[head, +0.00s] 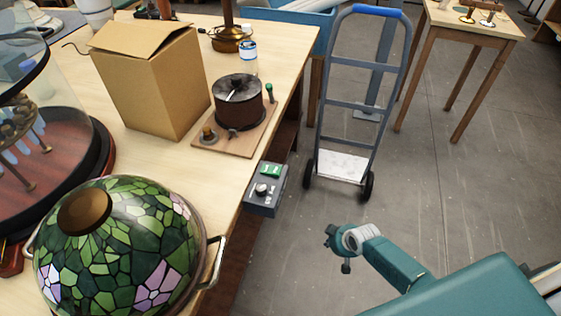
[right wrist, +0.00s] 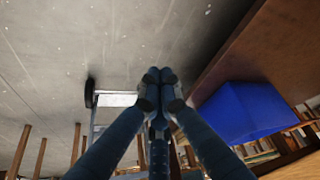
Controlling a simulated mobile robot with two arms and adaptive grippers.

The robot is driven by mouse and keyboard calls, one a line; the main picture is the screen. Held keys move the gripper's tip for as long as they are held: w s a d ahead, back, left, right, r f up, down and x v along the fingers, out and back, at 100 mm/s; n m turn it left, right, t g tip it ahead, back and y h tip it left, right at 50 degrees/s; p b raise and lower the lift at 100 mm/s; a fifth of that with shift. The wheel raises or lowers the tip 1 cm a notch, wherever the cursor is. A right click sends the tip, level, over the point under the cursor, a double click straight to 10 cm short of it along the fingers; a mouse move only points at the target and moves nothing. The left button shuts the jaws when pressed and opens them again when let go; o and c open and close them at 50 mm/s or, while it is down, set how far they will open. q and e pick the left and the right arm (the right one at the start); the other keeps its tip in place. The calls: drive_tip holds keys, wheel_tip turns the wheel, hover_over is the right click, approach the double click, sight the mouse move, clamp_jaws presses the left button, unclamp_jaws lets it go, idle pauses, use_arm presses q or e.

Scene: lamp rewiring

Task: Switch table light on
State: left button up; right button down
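A grey switch box (head: 262,197) is fixed at the right edge of the workbench. The labels are too small to read. My right gripper (head: 336,240) is over the floor to the right of the box, apart from it and touching nothing. In the right wrist view, its fingers (right wrist: 160,76) meet at the tips with nothing between them. My left gripper is not in view.
On the workbench (head: 205,165) are a stained-glass lampshade (head: 115,255), a cardboard box (head: 150,80), a dark round pot (head: 238,103) on a wooden board and a bottle (head: 249,58). A hand truck (head: 345,165) stands to the right. The floor (head: 440,190) near my right gripper is clear.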

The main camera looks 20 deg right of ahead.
drive_tip(key=w+a+r+n+t+y, duration=0.1)
drive_tip(key=w+r, duration=0.4)
drive_tip(key=r, duration=0.5)
drive_tip(key=w+a+r+n+y, duration=0.1)
drive_tip(key=w+r, duration=0.5)
drive_tip(key=r, duration=0.3)
drive_tip(key=w+a+r+n+t+y, duration=0.15)
drive_tip(key=w+r, duration=0.35)
drive_tip(key=r, duration=0.5)
drive_tip(key=s+a+r+n+g, duration=0.1)
drive_tip(key=s+a+r+n, duration=0.1)
drive_tip(key=r, duration=0.4)
drive_tip(key=s+a+r+n+g+y, duration=0.1)
drive_tip(key=s+a+r, duration=0.1)
drive_tip(key=r, duration=0.5)
drive_tip(key=s+a+r+n+g+y, duration=0.1)
drive_tip(key=s+a+r+n, duration=0.1)
drive_tip(key=r, duration=0.5)
drive_tip(key=s+a, duration=0.1)
drive_tip(key=s, duration=0.1)
drive_tip(key=shift+s+r+n, duration=0.15)
drive_tip(key=shift+s+n, duration=0.2)
